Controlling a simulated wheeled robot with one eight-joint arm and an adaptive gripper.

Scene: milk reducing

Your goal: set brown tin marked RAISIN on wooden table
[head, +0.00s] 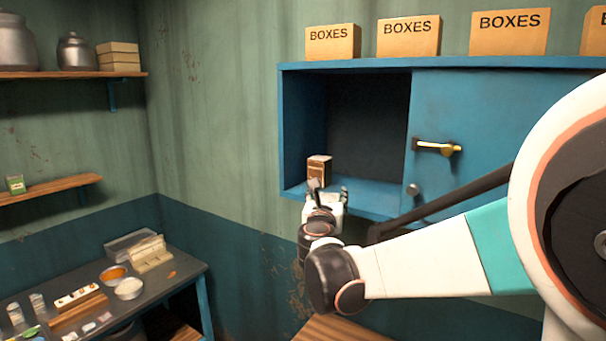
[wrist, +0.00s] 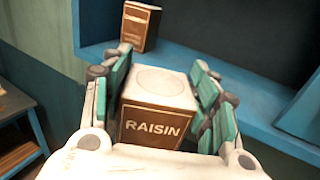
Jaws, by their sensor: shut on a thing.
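The brown tin marked RAISIN (wrist: 155,118), with a pale top, is between the fingers of my gripper (wrist: 158,95) in the wrist view. The fingers are shut on its two sides, and its label faces the wrist camera. In the head view my gripper (head: 326,200) is at the front edge of the open blue cabinet, and the held tin cannot be clearly made out there. A wooden surface (head: 345,329), perhaps the wooden table, shows in part at the bottom of the head view, below my arm.
Another brown box-like tin (wrist: 138,25) stands on the shelf of the blue cabinet (head: 300,68); it also shows in the head view (head: 319,168). The cabinet's sliding door (head: 500,120) covers its right side. A dark table (head: 190,272) with bowls and jars stands at left.

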